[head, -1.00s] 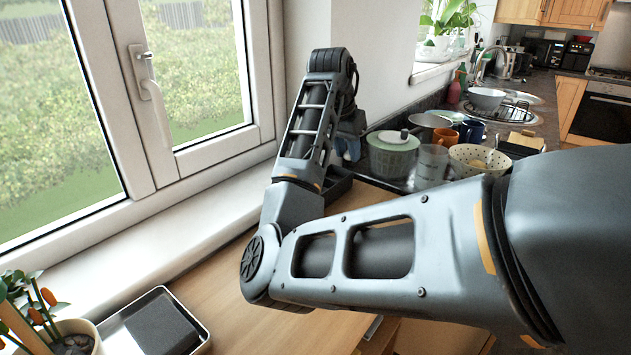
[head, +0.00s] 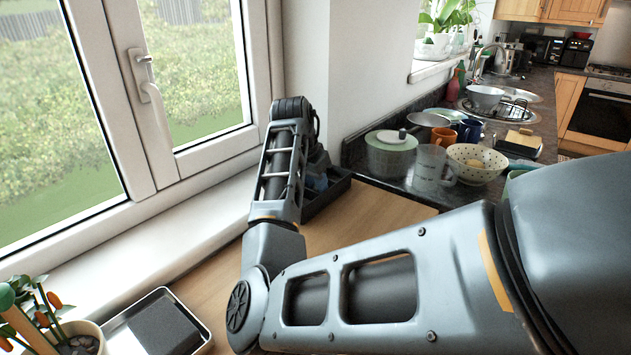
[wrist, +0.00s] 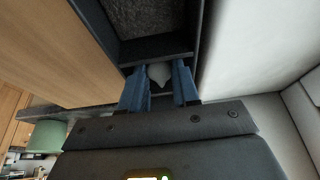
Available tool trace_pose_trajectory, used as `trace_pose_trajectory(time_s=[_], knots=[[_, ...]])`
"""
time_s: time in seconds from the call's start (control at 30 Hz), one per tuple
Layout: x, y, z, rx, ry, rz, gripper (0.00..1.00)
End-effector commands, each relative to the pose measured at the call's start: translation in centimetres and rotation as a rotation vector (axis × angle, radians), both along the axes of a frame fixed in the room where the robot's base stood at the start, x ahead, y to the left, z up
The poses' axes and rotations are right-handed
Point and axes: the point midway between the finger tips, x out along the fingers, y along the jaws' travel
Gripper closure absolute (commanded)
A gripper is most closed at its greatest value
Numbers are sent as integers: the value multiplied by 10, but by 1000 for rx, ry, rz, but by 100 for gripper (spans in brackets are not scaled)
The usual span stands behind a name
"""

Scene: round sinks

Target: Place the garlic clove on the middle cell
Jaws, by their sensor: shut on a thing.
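The garlic clove (wrist: 159,75) is a small pale piece between the blue fingers of my gripper (wrist: 158,70) in the wrist view. My gripper is shut on it. A dark tray with cells (wrist: 160,50) lies below and around the fingers. A divider crosses it just ahead of the clove, and a larger cell with a speckled dark floor lies beyond. I cannot tell which cell the clove is over, or whether it touches the tray. In the head view the tray (head: 337,188) stands on the wooden surface by the wall corner, partly behind my arm; the clove is hidden there.
A white-lidded pot (head: 391,155), a clear jug (head: 430,168) and a dotted bowl (head: 477,164) stand on the dark counter right of the tray. The window ledge (head: 150,240) runs along the left. A black-lined tray (head: 160,325) and a potted plant are at lower left.

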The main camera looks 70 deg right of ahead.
Motion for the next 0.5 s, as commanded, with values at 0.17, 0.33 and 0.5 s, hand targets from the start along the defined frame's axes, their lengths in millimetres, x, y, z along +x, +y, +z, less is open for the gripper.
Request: trace_pose_trajectory(time_s=[0.17, 0.33, 0.5], knots=[[0, 0, -2, 0, 1, 0, 97], [0, 0, -7, 1, 1, 1, 97], [-1, 0, -13, 3, 2, 1, 97]])
